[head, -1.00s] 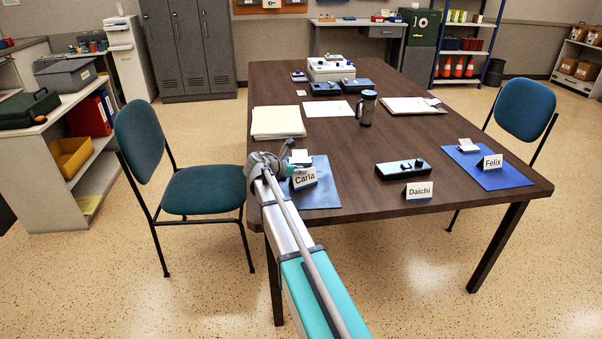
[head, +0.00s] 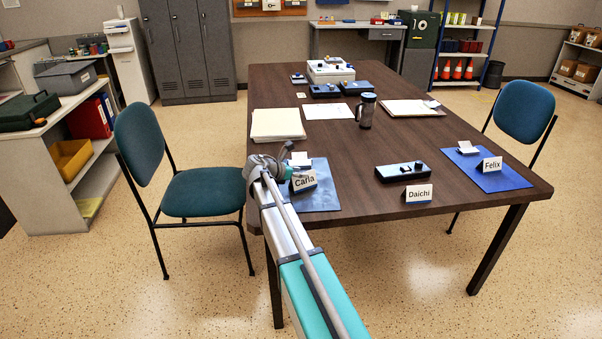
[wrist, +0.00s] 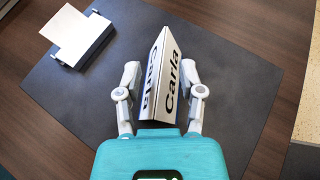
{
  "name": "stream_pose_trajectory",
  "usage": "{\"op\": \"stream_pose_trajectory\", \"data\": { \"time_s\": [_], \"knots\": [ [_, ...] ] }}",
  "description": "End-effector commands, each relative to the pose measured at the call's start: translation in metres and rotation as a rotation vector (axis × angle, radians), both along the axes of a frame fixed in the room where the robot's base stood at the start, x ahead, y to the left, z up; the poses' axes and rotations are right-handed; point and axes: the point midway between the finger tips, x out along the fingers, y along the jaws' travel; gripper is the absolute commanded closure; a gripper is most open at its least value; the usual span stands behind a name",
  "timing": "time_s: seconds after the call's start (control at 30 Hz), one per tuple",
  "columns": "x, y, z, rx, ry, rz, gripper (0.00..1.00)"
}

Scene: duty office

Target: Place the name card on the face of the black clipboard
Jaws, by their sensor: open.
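A clipboard (head: 408,107) with pale paper lies flat farther back on the table, right of the mug. Its board is mostly hidden by the paper.
The table's middle is fairly clear.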

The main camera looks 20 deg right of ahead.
Motion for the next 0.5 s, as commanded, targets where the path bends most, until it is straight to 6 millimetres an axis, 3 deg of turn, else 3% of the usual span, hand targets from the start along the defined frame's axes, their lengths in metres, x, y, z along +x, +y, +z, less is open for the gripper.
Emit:
{"op": "stream_pose_trajectory", "data": {
  "time_s": [0.27,0.5],
  "knots": [
    [-0.007,0.026,0.016,0.0,0.0,0.001,0.5],
    [-0.015,0.061,0.034,0.0,0.0,0.004,0.5]
  ]
}}
